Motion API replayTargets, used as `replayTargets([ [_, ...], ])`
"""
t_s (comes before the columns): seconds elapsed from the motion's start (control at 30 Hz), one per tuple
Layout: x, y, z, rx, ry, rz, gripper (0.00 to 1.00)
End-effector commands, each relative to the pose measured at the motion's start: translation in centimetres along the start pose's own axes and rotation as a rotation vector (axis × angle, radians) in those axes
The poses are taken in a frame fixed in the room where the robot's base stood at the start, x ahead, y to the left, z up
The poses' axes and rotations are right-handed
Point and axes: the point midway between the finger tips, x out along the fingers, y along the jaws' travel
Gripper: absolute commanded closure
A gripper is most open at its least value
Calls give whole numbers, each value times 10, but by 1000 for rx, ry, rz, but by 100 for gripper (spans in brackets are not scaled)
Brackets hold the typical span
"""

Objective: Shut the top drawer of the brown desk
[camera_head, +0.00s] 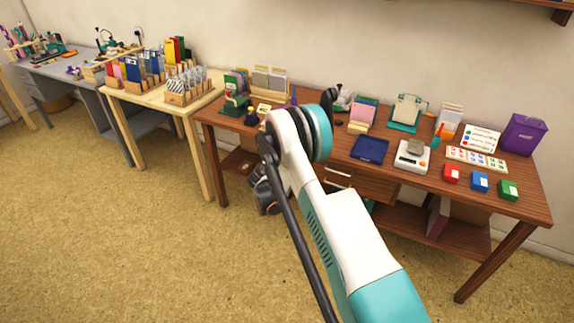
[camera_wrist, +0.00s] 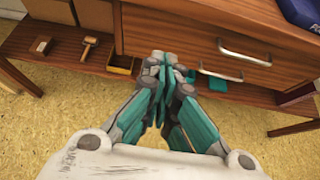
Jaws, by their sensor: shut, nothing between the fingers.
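The brown desk (camera_head: 470,196) stands at the right in the head view. Its drawer unit is under the tabletop, partly hidden by my arm. In the wrist view the wooden drawer front (camera_wrist: 180,35) fills the upper middle, with an upper metal handle (camera_wrist: 243,54) and a lower metal handle (camera_wrist: 220,73) to the right of my fingers. How far the top drawer stands out is hard to tell. My gripper (camera_wrist: 165,62) is shut and empty, its fingertips near the lower part of the drawer front. I cannot tell whether they touch it.
The lower shelf (camera_wrist: 60,62) holds a wooden mallet (camera_wrist: 87,46) and a small block. A blue tray (camera_head: 370,149), a scale (camera_head: 412,156) and several coloured inkpads (camera_head: 480,181) lie on the desktop. A pale table (camera_head: 150,95) stands to the left. The floor in front is clear.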

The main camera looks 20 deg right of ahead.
Motion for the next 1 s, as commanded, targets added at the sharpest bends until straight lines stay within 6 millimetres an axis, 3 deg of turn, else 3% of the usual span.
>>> replayTargets([
  [0.53,100,-1,-3,0,0,-1,100],
  [0.8,126,0,15,0,0,1,100],
  [1.0,129,0,20,-1,0,1,100],
])
